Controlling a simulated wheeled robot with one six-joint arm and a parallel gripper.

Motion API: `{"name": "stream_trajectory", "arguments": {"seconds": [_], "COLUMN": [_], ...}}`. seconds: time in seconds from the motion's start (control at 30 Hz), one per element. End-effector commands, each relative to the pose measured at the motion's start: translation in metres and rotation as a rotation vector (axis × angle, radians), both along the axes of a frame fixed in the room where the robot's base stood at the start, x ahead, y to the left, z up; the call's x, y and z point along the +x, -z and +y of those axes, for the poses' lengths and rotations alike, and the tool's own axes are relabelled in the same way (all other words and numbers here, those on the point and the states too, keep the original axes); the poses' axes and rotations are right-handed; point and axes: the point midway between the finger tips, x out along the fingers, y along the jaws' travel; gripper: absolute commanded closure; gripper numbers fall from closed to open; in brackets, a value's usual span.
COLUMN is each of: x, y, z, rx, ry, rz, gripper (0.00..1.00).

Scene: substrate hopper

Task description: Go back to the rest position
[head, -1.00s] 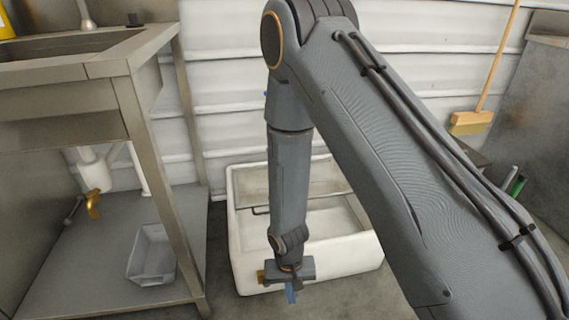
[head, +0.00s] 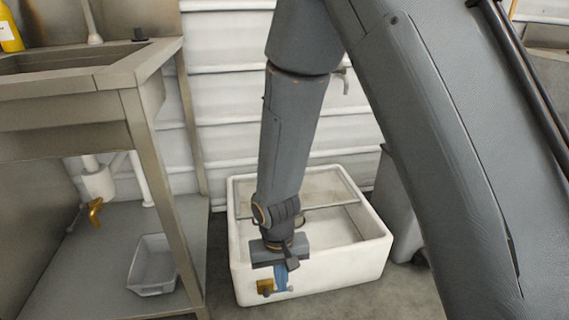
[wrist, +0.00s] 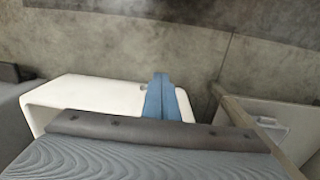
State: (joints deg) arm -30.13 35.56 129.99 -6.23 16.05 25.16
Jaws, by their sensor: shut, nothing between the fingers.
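My gripper (head: 282,284) shows in the head view at the lower middle, pointing down in front of the white trough's front wall. Its blue fingers are together with nothing between them. In the wrist view the fingers (wrist: 158,98) also lie side by side, with the white trough (wrist: 85,92) behind them. The white trough (head: 345,268) stands on the floor against the wall. My arm hides part of its inside. A brass fitting (head: 265,287) shows low at the trough's front, just left of the fingers; I cannot tell if they touch.
A metal sink bench (head: 75,78) stands at the left, with a grey tub (head: 153,265) and a brass valve (head: 95,212) on or above its lower shelf. A tap (head: 341,78) is on the wall. A grey container (head: 398,210) is right of the trough. Concrete floor shows in front.

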Motion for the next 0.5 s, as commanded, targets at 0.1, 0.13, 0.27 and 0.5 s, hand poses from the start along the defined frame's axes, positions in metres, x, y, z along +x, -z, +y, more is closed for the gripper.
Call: {"name": "stream_trajectory", "arguments": {"seconds": [0.1, 0.13, 0.27, 0.5], "x": [-0.009, -0.013, -0.031, -0.074], "y": [-0.048, -0.059, -0.102, -0.171], "z": [0.008, 0.009, 0.013, 0.014], "rx": [0.018, 0.022, 0.042, 0.091], "ry": [-0.044, -0.056, -0.105, -0.2], "rz": [-0.017, -0.018, -0.025, -0.029], "gripper": [1.0, 1.0, 1.0, 1.0]}}
